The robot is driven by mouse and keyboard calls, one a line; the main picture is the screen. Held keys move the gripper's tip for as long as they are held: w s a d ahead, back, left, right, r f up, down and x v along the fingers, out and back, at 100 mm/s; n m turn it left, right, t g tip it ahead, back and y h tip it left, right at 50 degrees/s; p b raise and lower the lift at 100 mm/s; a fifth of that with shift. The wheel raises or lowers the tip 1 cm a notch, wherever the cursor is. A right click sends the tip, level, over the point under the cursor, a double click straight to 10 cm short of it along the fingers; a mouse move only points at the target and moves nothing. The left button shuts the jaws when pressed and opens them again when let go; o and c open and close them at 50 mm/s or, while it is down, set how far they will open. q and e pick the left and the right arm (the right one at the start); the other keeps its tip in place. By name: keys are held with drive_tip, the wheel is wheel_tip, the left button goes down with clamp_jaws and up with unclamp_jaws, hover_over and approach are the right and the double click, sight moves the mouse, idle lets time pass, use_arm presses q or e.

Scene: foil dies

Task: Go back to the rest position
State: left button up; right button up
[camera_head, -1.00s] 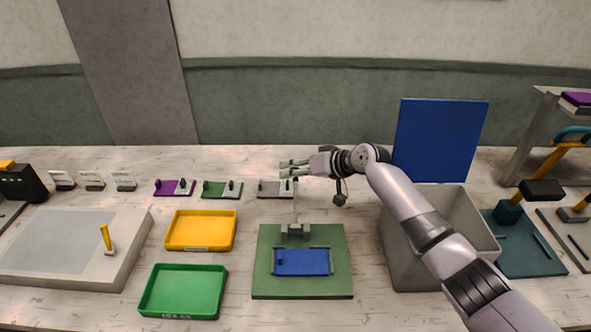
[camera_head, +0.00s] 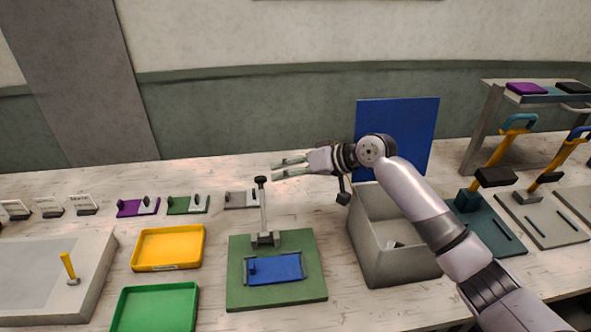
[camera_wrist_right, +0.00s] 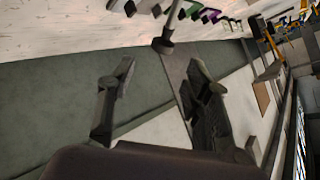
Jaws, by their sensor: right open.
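My right gripper (camera_head: 290,167) is open and empty. It hovers over the back of the table, above and behind the green base plate (camera_head: 240,290) with its upright lever (camera_head: 263,205). A blue die (camera_head: 275,268) lies on that green plate. In the right wrist view the two fingers (camera_wrist_right: 160,85) stand apart with nothing between them, and a dark-knobbed rod (camera_wrist_right: 165,42) shows beyond them. My left gripper is not in view.
A yellow tray (camera_head: 168,248) and a green tray (camera_head: 155,310) lie to the left. A grey bin (camera_head: 375,250) with a blue panel (camera_head: 395,125) behind it stands under my right arm. Lever presses (camera_head: 500,165) and a shelf (camera_head: 490,105) are at right.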

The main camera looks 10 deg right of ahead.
drive_tip(key=shift+v, duration=1)
